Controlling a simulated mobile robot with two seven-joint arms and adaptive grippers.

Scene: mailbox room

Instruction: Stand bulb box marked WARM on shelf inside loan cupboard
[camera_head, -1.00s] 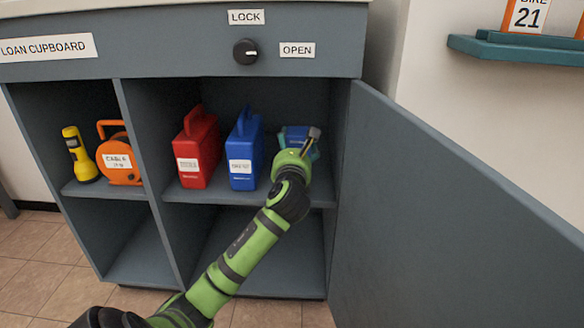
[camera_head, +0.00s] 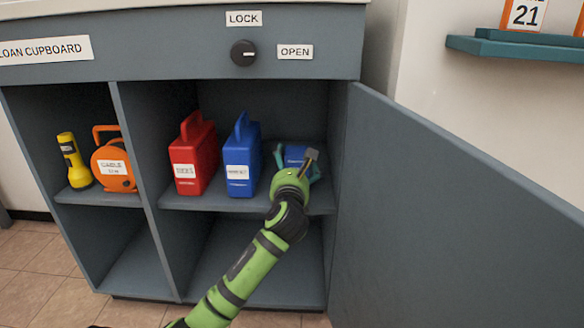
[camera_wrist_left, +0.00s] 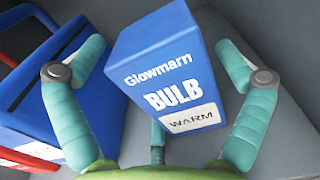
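The bulb box (camera_head: 295,154) is blue and sits on the cupboard's middle shelf (camera_head: 190,202), at the right end of the middle bay. In the left wrist view the bulb box (camera_wrist_left: 165,75) shows its WARM label towards me. My left gripper (camera_head: 297,163) is at the box; its teal fingers (camera_wrist_left: 160,60) are spread to either side with visible gaps, so it is open. The box looks upright on the shelf, but its base is partly hidden by the gripper. My right gripper is not in view.
A blue case (camera_head: 241,160) stands just left of the bulb box, with a red case (camera_head: 193,155) beyond it. An orange cable reel (camera_head: 113,168) and yellow torch (camera_head: 74,162) are in the left bay. The open door (camera_head: 450,210) bounds the right side. The lower compartments look empty.

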